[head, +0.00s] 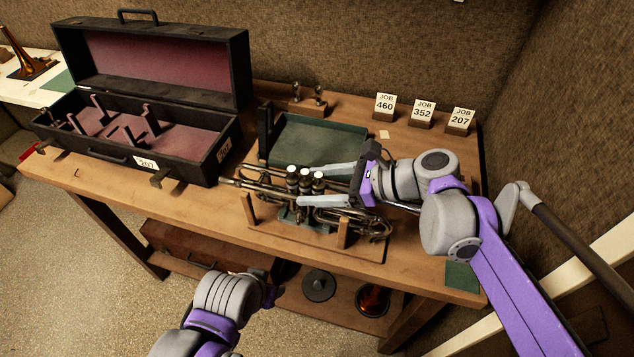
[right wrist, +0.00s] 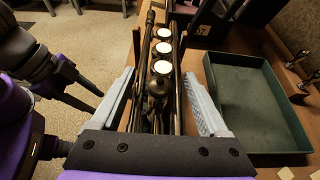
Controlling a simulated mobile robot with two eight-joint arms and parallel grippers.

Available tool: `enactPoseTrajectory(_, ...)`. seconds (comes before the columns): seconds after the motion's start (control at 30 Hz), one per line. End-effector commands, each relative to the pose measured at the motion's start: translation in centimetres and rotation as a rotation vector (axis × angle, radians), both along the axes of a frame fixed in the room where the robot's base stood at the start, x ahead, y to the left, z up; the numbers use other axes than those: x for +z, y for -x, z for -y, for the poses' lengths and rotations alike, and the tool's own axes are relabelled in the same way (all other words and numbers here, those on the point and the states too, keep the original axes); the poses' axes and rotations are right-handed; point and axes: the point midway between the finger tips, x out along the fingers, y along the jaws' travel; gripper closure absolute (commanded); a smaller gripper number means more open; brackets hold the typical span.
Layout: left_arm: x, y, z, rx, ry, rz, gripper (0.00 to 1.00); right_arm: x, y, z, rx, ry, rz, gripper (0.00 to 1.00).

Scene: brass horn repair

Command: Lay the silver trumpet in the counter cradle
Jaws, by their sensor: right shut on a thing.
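The trumpet (head: 345,217), dark metal with white-topped valves, lies lengthwise over the wooden counter cradle (head: 252,212). The cradle has upright posts and a green pad under the valves; I cannot tell whether the trumpet fully rests on it. My right gripper (head: 309,186) is shut on the trumpet, one pale finger on each side of the valve section. The right wrist view shows the trumpet (right wrist: 160,85) running away between the fingers. My left gripper (head: 270,287) hangs low in front of the bench, apart from the trumpet; its jaw state is unclear.
An open black case (head: 226,150) with a pink lining and pegs stands left on the bench. A green tray (head: 320,137) lies just behind the cradle. Job cards (head: 422,113) stand at the back right. A shelf below holds a brown case (head: 190,247).

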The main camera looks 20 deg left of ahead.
Motion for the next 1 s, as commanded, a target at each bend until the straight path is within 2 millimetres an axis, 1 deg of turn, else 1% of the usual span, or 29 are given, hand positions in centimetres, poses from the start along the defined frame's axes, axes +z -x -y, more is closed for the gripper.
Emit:
enactPoseTrajectory(0.17,-0.2,0.0,0.0,0.0,0.0,-0.001,0.47,-0.2,0.0,0.0,0.0,-0.002,-0.001,1.0)
enactPoseTrajectory(0.2,-0.2,0.0,0.0,0.0,0.0,-0.001,0.47,-0.2,0.0,0.0,0.0,-0.002,-0.001,0.17)
enactPoseTrajectory(0.3,-0.1,0.0,0.0,0.0,0.0,-0.001,0.47,-0.2,0.0,0.0,0.0,-0.002,0.0,0.0)
enactPoseTrajectory(0.53,-0.1,0.0,0.0,0.0,0.0,0.0,0.47,-0.3,0.0,0.1,0.0,0.001,0.0,0.0)
enactPoseTrajectory(0.67,-0.1,0.0,0.0,0.0,0.0,0.0,0.47,0.1,-0.1,0.9,-0.003,0.001,0.0,0.0)
enactPoseTrajectory(0.77,-0.1,0.0,0.0,0.0,0.0,0.0,0.47,0.8,0.0,2.4,-0.005,0.001,-0.001,0.0)
enactPoseTrajectory(1.0,0.0,0.0,0.0,0.0,0.0,0.0,0.47,2.9,0.1,6.9,-0.005,0.0,0.0,0.0)
